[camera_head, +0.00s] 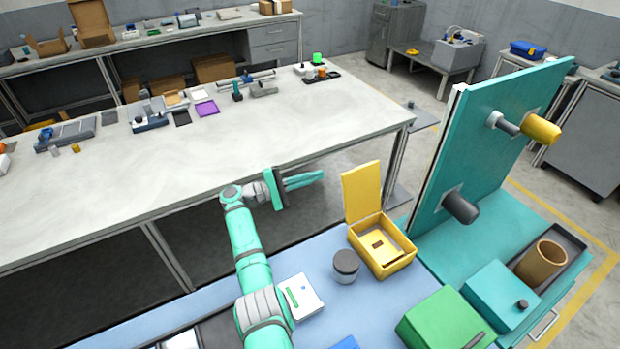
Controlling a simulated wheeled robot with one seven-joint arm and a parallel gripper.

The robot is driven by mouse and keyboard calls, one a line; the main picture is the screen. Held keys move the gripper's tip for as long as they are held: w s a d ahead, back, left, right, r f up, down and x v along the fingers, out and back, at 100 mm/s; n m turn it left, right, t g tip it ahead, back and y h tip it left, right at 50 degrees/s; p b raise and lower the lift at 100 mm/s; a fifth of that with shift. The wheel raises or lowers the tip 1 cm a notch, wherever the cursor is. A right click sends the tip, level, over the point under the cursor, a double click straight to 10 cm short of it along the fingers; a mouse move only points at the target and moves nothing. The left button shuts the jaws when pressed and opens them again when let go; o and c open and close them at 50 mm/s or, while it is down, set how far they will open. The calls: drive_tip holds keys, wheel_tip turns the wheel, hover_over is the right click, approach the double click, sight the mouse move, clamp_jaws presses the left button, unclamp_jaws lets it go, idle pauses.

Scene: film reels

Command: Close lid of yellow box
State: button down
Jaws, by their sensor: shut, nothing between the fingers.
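The yellow box (383,262) sits on the light-blue work surface, right of the picture's middle. Its lid (361,191) stands up open at the box's back left edge, and the inside shows a small brown part with a dark slot. My gripper (318,177) is shut and empty, at the end of my green arm. In the picture it is to the left of the upright lid, with a gap between its fingertips and the lid. No part of the box is hidden by my arm.
A grey-lidded round jar (346,266) stands just left of the box. A tall teal panel (490,140) with pegs rises to the right. A green box (444,322) and a teal box (500,296) stand at front right. A long grey table (230,150) lies behind.

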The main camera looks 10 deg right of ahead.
drive_tip(key=s+d+r, duration=0.2)
drive_tip(key=d, duration=0.5)
drive_tip(key=shift+s+d+r, duration=0.25)
drive_tip(key=shift+d+r, duration=0.05)
drive_tip(key=shift+r, duration=0.05)
drive_tip(key=shift+r, duration=0.2)
idle(0.3)
